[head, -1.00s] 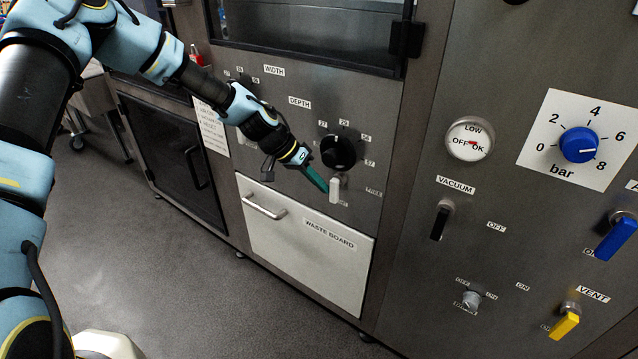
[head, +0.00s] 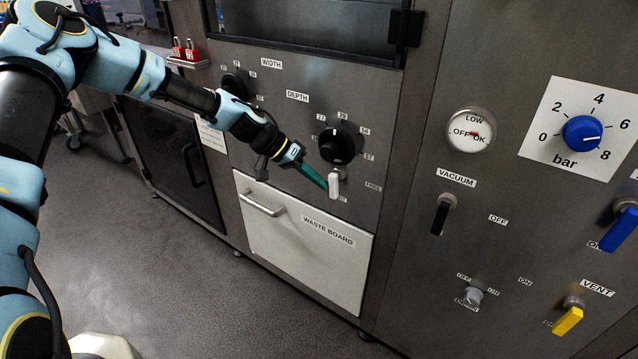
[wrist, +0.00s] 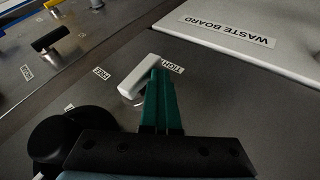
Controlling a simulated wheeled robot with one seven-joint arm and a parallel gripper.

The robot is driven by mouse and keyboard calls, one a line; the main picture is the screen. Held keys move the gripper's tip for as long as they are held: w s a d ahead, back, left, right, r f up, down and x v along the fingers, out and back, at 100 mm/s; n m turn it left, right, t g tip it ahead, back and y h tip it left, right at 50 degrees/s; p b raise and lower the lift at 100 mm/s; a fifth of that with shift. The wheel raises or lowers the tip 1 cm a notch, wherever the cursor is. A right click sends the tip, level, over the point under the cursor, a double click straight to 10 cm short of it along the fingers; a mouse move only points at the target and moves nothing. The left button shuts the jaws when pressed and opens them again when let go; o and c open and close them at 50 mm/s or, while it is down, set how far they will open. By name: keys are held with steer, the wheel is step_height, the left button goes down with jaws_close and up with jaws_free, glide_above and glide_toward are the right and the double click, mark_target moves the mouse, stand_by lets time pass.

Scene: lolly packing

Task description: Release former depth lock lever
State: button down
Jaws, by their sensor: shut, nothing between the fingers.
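The depth lock lever is a small white lever (head: 334,184) below the black depth knob (head: 338,146) on the steel panel. It points down, toward a label partly hidden beside it; the FREE label (head: 373,187) is to its right. In the wrist view the white lever (wrist: 139,76) points toward the label that reads TIGHT, partly covered by my fingers. My gripper (head: 325,186) is shut, its green fingers empty, with the tips right beside the lever on its left in the head view. The wrist view shows the fingers (wrist: 162,88) against or very near the lever; contact cannot be told.
The black depth knob (wrist: 70,137) stands out close to my gripper. Below is the white waste board drawer (head: 305,240) with a bar handle. To the right are a black vacuum lever (head: 441,216), a blue bar knob (head: 582,133) and a yellow vent lever (head: 568,319).

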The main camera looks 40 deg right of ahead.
steer(key=g+h+b, duration=0.1)
steer(key=g+b, duration=0.1)
steer(key=s+f+n+g+h+b, duration=0.1)
steer(key=b, duration=0.2)
steer(key=f+g+b, duration=0.1)
steer(key=g+b, duration=0.1)
steer(key=shift+s+d+f+n+g+h+b, duration=0.2)
steer(key=shift+n+g+h+b, duration=0.1)
steer(key=shift+h, duration=0.1)
steer(key=n+g+h+b, duration=0.1)
steer(key=b, duration=0.1)
steer(key=s+n+g+h+b, duration=0.1)
steer(key=g+b, duration=0.1)
steer(key=s+g+h+b, duration=0.1)
steer(key=g+b, duration=0.1)
steer(key=shift+d+n+h+b, duration=0.25)
steer(key=shift+n+h+b, duration=0.15)
steer(key=shift+r, duration=0.2)
steer(key=b, duration=0.3)
glide_toward(332, 193)
steer(key=f, duration=0.1)
steer(key=w+f, duration=0.1)
steer(key=f, duration=0.1)
steer(key=shift+a+f, duration=0.2)
steer(key=shift+f, duration=0.1)
